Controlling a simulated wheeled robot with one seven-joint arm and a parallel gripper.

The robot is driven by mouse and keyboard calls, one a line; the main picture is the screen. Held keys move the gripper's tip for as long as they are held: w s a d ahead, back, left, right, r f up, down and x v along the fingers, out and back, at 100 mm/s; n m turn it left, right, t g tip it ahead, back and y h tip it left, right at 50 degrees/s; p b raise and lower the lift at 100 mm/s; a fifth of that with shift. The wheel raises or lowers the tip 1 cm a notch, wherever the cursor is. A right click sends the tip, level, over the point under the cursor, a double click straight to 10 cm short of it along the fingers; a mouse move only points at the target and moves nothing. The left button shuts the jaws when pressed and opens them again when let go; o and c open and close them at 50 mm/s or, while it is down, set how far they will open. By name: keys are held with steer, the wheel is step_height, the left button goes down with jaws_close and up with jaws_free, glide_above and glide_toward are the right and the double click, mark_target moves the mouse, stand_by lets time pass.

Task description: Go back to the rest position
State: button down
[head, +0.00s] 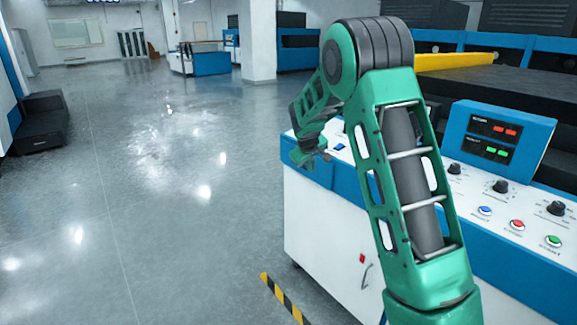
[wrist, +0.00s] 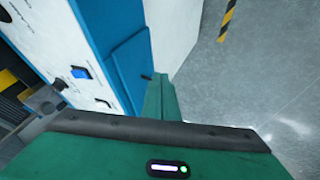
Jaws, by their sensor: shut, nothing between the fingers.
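My gripper (head: 310,155) is at the end of my green arm in the head view, beside the left end of the control console (head: 315,215). In the wrist view my green gripper (wrist: 160,95) reaches up from the bottom, close to the console's blue and white side (wrist: 118,60). The fingers are shut and empty. I cannot tell whether they touch the console. My arm hides part of the console top.
The console has a display box (head: 500,140), several knobs and blue, red and green buttons. A yellow-black floor stripe (head: 283,298) runs beside it. Open shiny floor (head: 150,200) lies left. A pillar (head: 260,45) and a blue-white bench (head: 200,62) stand behind.

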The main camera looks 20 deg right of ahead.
steer(key=s+d+r+m+g+y, duration=0.1)
steer(key=s+r+m+g, duration=0.15)
steer(key=s, duration=1.05)
steer(key=s+d+r+m+g+y, duration=0.15)
steer(key=s+r, duration=0.25)
steer(key=s, duration=0.8)
steer(key=s+a+f+m+g+y, duration=0.1)
steer(key=s+a+m, duration=0.1)
steer(key=s, duration=1.3)
steer(key=s+a+m+g+y, duration=0.1)
steer(key=s+a, duration=0.4)
steer(key=s, duration=0.9)
steer(key=shift+s+f+m, duration=0.35)
steer(key=shift+f+m, duration=0.05)
steer(key=shift+m, duration=0.2)
steer(key=shift+w+f, duration=0.25)
steer(key=shift+w, duration=0.4)
